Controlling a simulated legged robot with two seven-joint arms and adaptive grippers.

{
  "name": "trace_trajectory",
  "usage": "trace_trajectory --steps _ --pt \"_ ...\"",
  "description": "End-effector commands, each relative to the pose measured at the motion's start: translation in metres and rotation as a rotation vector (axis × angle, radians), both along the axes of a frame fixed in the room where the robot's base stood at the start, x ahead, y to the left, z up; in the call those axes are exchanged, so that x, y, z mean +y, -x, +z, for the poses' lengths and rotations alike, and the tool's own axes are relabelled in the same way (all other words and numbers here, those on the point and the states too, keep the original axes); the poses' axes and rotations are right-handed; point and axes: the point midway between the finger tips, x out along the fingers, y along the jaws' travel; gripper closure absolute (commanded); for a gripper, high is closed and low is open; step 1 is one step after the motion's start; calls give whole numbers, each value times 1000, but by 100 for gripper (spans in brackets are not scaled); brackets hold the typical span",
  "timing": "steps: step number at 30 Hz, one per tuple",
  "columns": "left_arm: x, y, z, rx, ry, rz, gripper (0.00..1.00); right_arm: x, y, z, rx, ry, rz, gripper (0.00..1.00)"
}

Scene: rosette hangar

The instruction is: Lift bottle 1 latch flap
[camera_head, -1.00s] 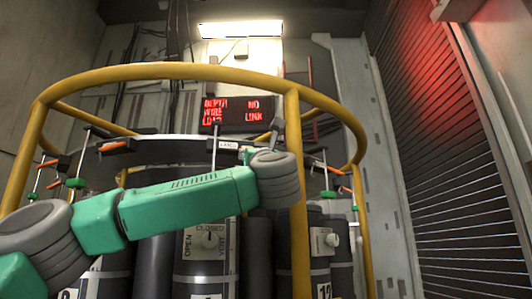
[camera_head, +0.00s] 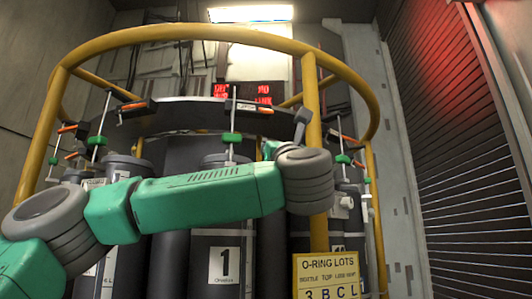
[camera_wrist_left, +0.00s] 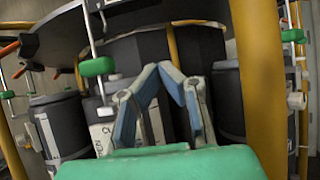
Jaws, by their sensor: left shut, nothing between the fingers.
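Bottle 1 is a dark cylinder with a white "1" label (camera_head: 224,266), standing inside the yellow-railed rack in the head view. My left forearm crosses in front of its upper part. Above it, on the dark curved band, is a black latch flap with an orange strip (camera_head: 249,107) and a small white label. A thin rod with a green collar (camera_head: 232,138) stands beside the flap. My left gripper (camera_wrist_left: 166,72) is shut and empty in the left wrist view. In the head view its wrist is at the yellow post, and the fingers are mostly hidden. My right gripper is not in view.
A yellow post (camera_head: 313,85) stands close to my left wrist, under the curved top rail (camera_head: 180,32). A yellow "O-RING LOTS" placard (camera_head: 326,275) hangs low on the right. Other bottles and orange-striped flaps (camera_head: 133,105) flank bottle 1. A slatted shutter fills the right.

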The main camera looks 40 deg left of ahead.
Motion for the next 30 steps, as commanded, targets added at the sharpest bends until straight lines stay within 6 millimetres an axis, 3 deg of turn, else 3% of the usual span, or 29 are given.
trace_trajectory --steps 3,14,24,30 --pt "-4 2 -6 1 -1 -2 100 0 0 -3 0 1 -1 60" --pt "8 3 -9 -2 6 0 100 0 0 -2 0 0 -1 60" --pt "22 -4 -13 -153 -149 15 100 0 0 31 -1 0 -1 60" --pt "22 -2 -20 -201 -199 3 100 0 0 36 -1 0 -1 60"
